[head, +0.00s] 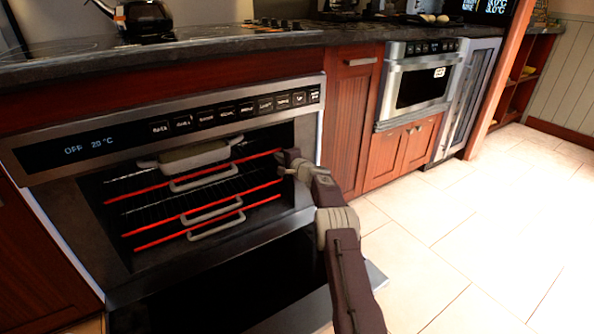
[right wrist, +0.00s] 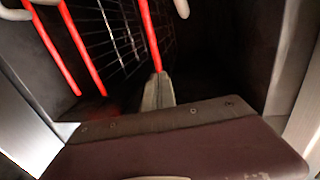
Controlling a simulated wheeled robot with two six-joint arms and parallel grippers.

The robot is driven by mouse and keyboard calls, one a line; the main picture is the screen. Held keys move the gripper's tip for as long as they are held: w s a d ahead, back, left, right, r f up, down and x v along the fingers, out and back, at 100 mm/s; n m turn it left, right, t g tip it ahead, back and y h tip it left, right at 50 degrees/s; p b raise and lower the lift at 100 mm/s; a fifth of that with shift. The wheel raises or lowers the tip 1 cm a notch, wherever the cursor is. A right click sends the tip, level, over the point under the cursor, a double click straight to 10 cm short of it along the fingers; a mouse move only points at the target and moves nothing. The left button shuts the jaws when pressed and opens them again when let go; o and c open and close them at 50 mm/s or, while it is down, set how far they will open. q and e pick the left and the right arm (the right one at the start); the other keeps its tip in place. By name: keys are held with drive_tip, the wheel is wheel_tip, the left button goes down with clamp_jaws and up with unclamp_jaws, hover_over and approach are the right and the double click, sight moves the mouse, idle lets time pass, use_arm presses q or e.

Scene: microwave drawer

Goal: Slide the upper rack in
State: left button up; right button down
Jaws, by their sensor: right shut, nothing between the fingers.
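The upper rack (head: 140,192) has a red front bar and a grey handle (head: 203,180), and sits inside the open oven (head: 62,215). A light dish with side handles (head: 195,156) rests on it. My right gripper (head: 284,161) is shut and empty at the right end of the upper rack's front bar. In the right wrist view, the closed fingers (right wrist: 158,92) meet the end of a red bar (right wrist: 149,40). I cannot tell whether they press on it or only overlap it. My left gripper is not in view.
Lower racks with red bars (head: 160,227) and grey handles sit below. The oven door (head: 225,285) hangs open beneath my right arm. A counter (head: 230,42) with a kettle (head: 142,18) runs above. A microwave (head: 422,82) stands right. The tiled floor (head: 470,230) is clear.

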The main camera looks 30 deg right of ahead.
drive_tip(key=s+r, duration=0.1)
drive_tip(key=s, duration=0.8)
drive_tip(key=shift+s+d+r+p, duration=0.15)
drive_tip(key=shift+d+r+p, duration=0.15)
